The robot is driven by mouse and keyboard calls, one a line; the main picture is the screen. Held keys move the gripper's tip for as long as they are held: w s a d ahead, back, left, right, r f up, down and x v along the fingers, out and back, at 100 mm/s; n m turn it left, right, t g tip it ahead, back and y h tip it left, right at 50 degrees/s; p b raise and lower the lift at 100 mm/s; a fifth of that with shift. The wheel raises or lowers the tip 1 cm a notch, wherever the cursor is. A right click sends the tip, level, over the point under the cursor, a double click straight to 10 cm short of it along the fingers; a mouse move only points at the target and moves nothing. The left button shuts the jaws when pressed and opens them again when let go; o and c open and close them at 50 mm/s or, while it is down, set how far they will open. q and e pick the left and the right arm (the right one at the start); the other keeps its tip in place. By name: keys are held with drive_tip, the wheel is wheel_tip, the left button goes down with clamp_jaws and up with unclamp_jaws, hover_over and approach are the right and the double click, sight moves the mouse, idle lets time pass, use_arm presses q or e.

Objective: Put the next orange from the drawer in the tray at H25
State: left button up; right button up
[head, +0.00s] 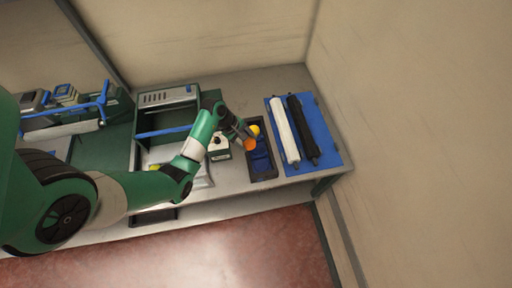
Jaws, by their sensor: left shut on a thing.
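My left gripper (247,138) reaches in from the left and points down over a dark tray (263,176) with blue inside. It is shut on an orange (250,145), which shows at its fingertips over the tray's left side. I cannot tell whether the orange touches the tray. A yellow-orange fruit (255,129) shows at the tray's far end, just behind the fingertips. No H25 label can be read. The drawer cannot be made out for certain; my arm covers part of the bench. My right gripper is not in view.
A blue mat (326,152) with a white roller (285,131) and a black roller (303,129) lies right of the tray. A small white and dark device (219,148) stands close left. A green cabinet (166,99) stands farther left. Walls close the back and right.

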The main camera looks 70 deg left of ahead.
use_arm(q)
drive_tip(key=w+f, duration=0.1)
drive_tip(key=w+f+b, duration=0.1)
drive_tip(key=f, duration=0.1)
drive_tip(key=w+a+f+b, duration=0.1)
drive_tip(key=f, duration=0.1)
drive_tip(key=shift+w+a+f, duration=0.1)
drive_tip(key=shift+w, duration=0.2)
drive_tip(key=shift+w+a+f, duration=0.1)
drive_tip(key=shift+w, duration=0.05)
drive_tip(key=shift+w+f+b, duration=0.15)
drive_tip(key=shift+f+b, duration=0.65)
drive_tip(key=shift+f, duration=0.9)
drive_tip(key=shift+f, duration=0.15)
drive_tip(key=o, duration=1.1)
